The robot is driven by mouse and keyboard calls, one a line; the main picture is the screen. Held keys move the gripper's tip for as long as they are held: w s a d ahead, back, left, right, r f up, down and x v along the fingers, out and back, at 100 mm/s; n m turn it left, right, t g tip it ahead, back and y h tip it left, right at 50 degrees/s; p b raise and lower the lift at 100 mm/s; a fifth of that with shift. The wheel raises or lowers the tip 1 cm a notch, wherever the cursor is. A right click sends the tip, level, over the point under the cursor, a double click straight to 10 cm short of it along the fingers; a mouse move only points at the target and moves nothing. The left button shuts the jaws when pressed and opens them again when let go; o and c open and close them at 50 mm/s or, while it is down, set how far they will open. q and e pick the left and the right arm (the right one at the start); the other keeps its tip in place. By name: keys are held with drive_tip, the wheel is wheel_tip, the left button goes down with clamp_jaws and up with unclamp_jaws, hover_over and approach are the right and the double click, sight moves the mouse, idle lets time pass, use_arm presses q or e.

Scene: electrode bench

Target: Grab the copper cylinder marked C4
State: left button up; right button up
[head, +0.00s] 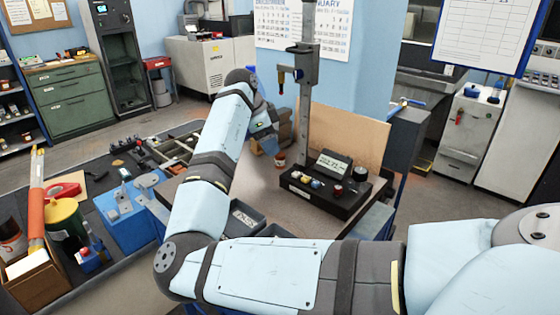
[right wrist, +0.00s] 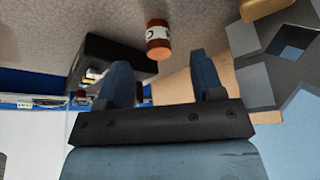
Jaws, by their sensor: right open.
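A small copper cylinder (right wrist: 157,40) with a white label band lies beyond my fingertips in the right wrist view. Only part of the label's marking shows, a "C"-like letter; I cannot read a number. In the head view the cylinder (head: 280,159) shows small on the bench top, right by my right gripper. My right gripper (right wrist: 163,78) is open, with its two blue fingers apart and nothing between them. The cylinder is ahead of the gap, roughly in line with it. In the head view the gripper (head: 272,148) is partly hidden by its own wrist. My left gripper is not in view.
A black control box (head: 325,190) with coloured buttons and a display stands right of the gripper. A grey post (head: 307,100) with a tool rises behind. Dark bins (head: 243,216) sit at the bench's front. A tan board (head: 345,140) stands at the back.

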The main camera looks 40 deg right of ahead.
sight(280, 157)
drive_tip(key=shift+x, duration=3)
drive_tip(key=shift+s+d+r, duration=0.1)
drive_tip(key=shift+s+r, duration=0.05)
drive_tip(key=shift+s, duration=0.05)
clamp_jaws()
drive_tip(key=shift+p, duration=0.3)
